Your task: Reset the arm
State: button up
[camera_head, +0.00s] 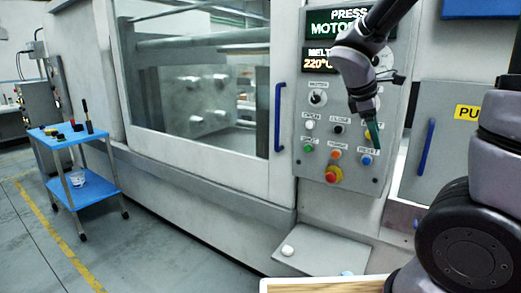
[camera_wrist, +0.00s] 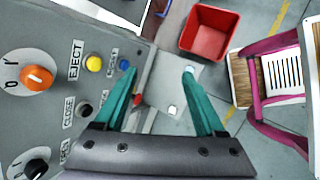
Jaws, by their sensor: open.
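My gripper (camera_head: 372,132) hangs in front of the right part of the grey control panel (camera_head: 387,172), with its teal fingers pointing down. In the wrist view my gripper (camera_wrist: 160,70) is open, and nothing is between its fingers. The panel's blue button (camera_head: 366,160) sits just below the fingertips in the head view. In the wrist view a blue button (camera_wrist: 123,65) is beside the left fingertip. I cannot tell whether they touch. My arm covers part of the panel's displays and upper right.
An emergency stop (camera_head: 334,174) is low on the panel. A grey shelf (camera_head: 325,252) below holds a small white object (camera_head: 287,250). A red bin (camera_wrist: 208,32) and a pink-framed thing (camera_wrist: 268,95) stand to the right in the wrist view. A blue cart (camera_head: 80,190) stands left on open floor.

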jog(key=s+a+r+m+t+y, duration=0.2)
jog(key=s+r+m, duration=0.3)
jog(key=m, duration=0.3)
jog(key=s+a+r+m+t+y, duration=0.2)
jog(key=s+r+m+y, duration=0.3)
jog(key=m, duration=0.4)
jog(key=shift+s+a+r+m+y, duration=0.3)
jog(key=shift+s+a+r, duration=0.05)
jog(key=shift+s+a, duration=0.55)
